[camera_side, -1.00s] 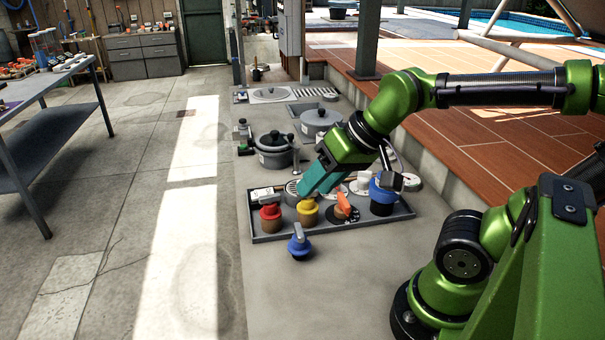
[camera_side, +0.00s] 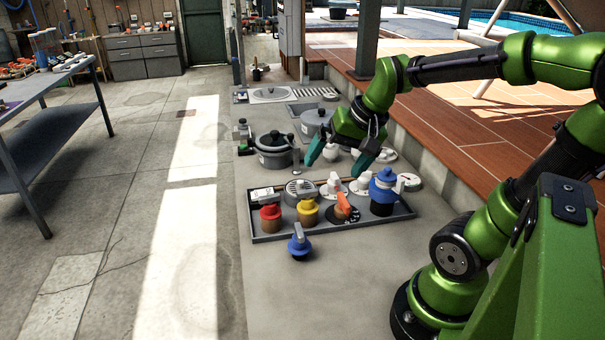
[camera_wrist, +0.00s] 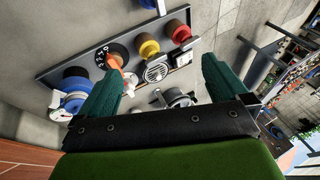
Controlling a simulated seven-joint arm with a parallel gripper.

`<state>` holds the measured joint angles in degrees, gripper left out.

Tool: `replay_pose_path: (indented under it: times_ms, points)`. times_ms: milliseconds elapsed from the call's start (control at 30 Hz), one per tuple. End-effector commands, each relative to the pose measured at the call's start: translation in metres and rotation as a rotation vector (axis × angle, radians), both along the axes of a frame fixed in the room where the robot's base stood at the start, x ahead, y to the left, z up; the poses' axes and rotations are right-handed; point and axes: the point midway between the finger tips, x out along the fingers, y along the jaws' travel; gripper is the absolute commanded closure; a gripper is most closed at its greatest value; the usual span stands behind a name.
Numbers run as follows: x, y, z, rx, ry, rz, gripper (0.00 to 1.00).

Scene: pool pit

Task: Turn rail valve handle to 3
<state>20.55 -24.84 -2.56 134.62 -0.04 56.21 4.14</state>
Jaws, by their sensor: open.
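An orange handle (camera_side: 343,201) sits on a black numbered dial (camera_side: 352,215) in the grey tray (camera_side: 300,233), in the side view. The wrist view also shows the orange handle (camera_wrist: 115,63) and the numbered dial (camera_wrist: 99,53); its exact setting is too small to read. My gripper (camera_side: 338,164) is above and behind the tray's far edge, apart from the handle. Its teal fingers are spread and empty. In the wrist view my gripper (camera_wrist: 163,66) has the handle near its left fingertip.
Red (camera_side: 270,216), yellow (camera_side: 308,210) and large blue (camera_side: 383,190) capped fittings flank the handle. White fittings (camera_side: 362,185) stand behind it. A separate blue valve (camera_side: 299,243) is in front of the tray. A lidded grey pot (camera_side: 274,150) stands behind.

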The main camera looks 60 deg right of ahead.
Motion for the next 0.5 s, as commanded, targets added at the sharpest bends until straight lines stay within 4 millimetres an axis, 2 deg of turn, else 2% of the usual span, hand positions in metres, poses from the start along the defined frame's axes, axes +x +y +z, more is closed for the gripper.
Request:
replay_pose_path:
  times_ms: [33, 100, 200, 300, 400, 500]
  points:
    - [0.003, -0.032, -0.007, 0.069, 0.059, -0.158, 0.00]
    - [0.002, -0.071, -0.014, 0.176, 0.128, -0.376, 0.00]
    - [-0.006, -0.122, -0.025, 0.336, 0.214, -0.690, 0.00]
    - [-0.017, -0.161, -0.033, 0.483, 0.280, -0.964, 0.00]
    - [-0.022, -0.185, -0.034, 0.612, 0.332, -1.187, 0.00]
    - [-0.016, -0.183, -0.023, 0.683, 0.353, -1.288, 0.00]
